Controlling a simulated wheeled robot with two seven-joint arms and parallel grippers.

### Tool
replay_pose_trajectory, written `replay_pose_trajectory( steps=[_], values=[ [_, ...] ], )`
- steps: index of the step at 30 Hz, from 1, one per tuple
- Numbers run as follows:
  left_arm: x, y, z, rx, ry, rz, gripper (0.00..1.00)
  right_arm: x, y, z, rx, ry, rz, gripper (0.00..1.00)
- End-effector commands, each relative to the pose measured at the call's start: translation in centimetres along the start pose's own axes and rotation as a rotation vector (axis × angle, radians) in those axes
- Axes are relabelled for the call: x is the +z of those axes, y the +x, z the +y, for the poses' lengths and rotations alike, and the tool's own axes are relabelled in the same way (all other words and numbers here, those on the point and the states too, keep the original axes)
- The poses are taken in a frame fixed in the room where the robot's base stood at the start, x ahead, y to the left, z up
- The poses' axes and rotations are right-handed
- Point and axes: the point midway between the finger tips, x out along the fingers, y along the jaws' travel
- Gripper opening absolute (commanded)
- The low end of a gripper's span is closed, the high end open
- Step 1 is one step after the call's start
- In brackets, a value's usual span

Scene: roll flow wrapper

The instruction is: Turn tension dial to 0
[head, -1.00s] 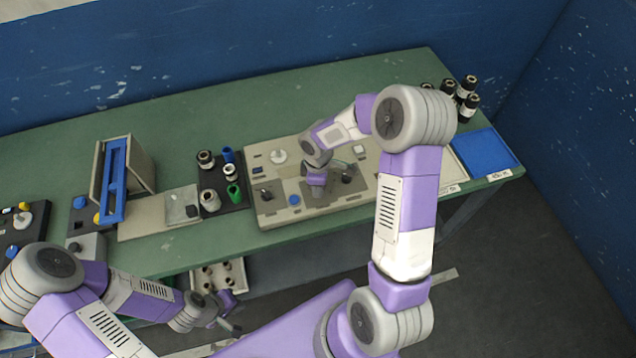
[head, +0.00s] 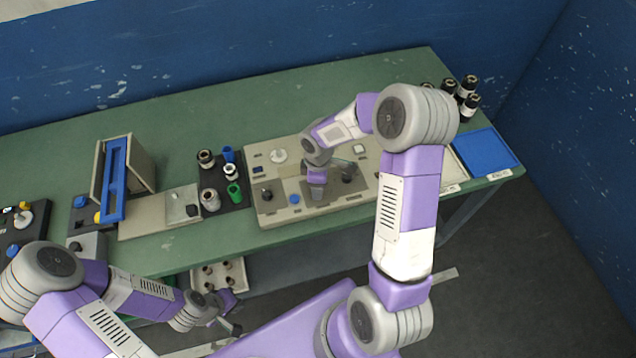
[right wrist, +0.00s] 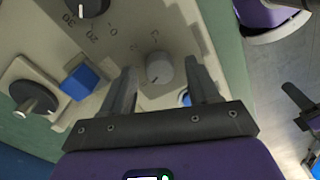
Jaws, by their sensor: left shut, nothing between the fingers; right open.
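The control panel (head: 325,205) is a beige plate on the green bench, with several knobs. In the right wrist view, a pale grey knob (right wrist: 158,68) stands between the fingertips of my open right gripper (right wrist: 160,80), with a gap to each finger. A black dial with a white pointer line (right wrist: 88,6) is cut off at the top edge, with numbers printed beside it. I cannot tell for sure which knob is the tension dial. My left gripper (head: 231,329) is shut and empty, low in front of the bench.
A dark rack (head: 237,197) with spools stands left of the panel. A blue tray (head: 487,154) is at the bench's right end.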

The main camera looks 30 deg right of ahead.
Motion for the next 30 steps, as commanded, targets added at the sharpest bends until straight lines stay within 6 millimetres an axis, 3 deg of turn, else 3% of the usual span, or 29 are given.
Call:
replay_pose_trajectory(
  steps=[6,12,30],
  values=[
    [0.0,-0.9,0.3,0.0,0.0,0.0,0.0,0.0,-3.9,0.1,0.006,0.001,0.002,0.6],
    [0.1,-1.3,0.5,0.0,0.0,0.0,0.0,-0.1,-6.5,0.1,0.004,-0.001,0.002,0.6],
    [0.1,-1.3,0.5,0.0,0.0,0.0,0.0,0.0,-7.1,0.0,0.001,-0.001,0.001,0.6]
  ],
)
